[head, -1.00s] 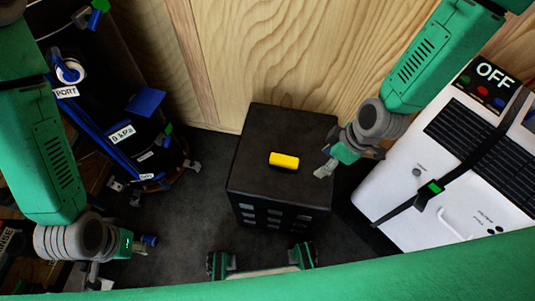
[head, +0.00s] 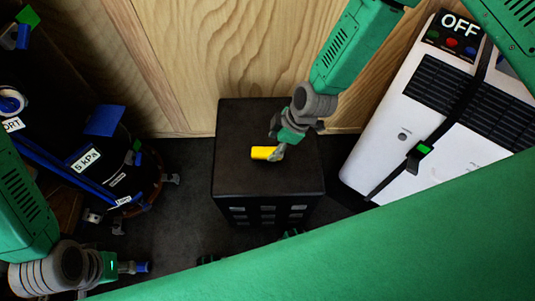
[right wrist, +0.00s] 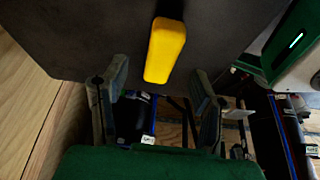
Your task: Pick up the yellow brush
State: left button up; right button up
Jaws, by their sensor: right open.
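The yellow brush (head: 262,153) lies on top of a black box (head: 235,120). In the right wrist view the brush (right wrist: 165,48) lies just ahead of the gap between my right fingers, nearer the middle than either fingertip. My right gripper (head: 277,151) is at the brush's right end in the head view and covers that end. The right gripper (right wrist: 160,80) is open, with nothing held between its fingers. My left gripper (head: 128,268) is low at the left, far from the brush; its jaw opening is unclear.
A white unit marked OFF (head: 408,135) with a black strap stands to the right of the box. Dark equipment with blue parts and a "5 kPa" label (head: 86,159) stands at the left. A wooden wall (head: 200,60) rises behind the box.

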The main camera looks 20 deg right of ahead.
aim_at(268, 151)
jog(key=shift+a+f, duration=0.2)
jog(key=shift+a, duration=0.05)
jog(key=b+x, duration=0.2)
jog(key=x, duration=0.2)
jog(key=shift+f, duration=0.45)
jog(key=shift+d, duration=0.1)
grip_shut()
notch_tip(268, 151, up, 10)
jog(key=p, duration=0.3)
